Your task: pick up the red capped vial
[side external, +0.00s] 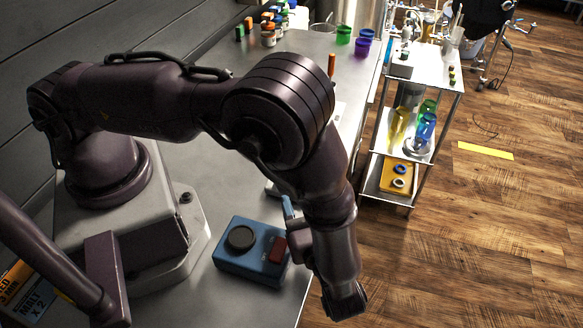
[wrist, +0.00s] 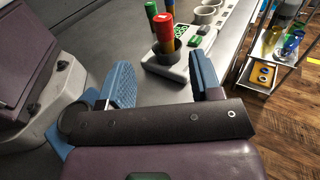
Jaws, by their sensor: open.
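In the wrist view a red-topped vial (wrist: 162,25) with a yellow-brown body stands upright, its lower end in or behind the dark cup (wrist: 165,52) of a pale device with a green display; I cannot tell which. My gripper (wrist: 163,80) is open and empty, its two blue fingers wide apart on the near side of that device. The vial is beyond the fingertips and not between them. In the side view my arm hides most of the gripper, with a light blue finger (side external: 288,207) showing beside it. I cannot identify the vial surely in the side view.
A green-topped piece (wrist: 151,10) and several pale cups (wrist: 204,15) stand near the vial. A blue box (side external: 252,252) with a dark knob sits near my base. Capped bottles (side external: 268,35) and coloured cups (side external: 363,45) stand at the back. A shelf cart (side external: 430,68) is beyond the bench edge.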

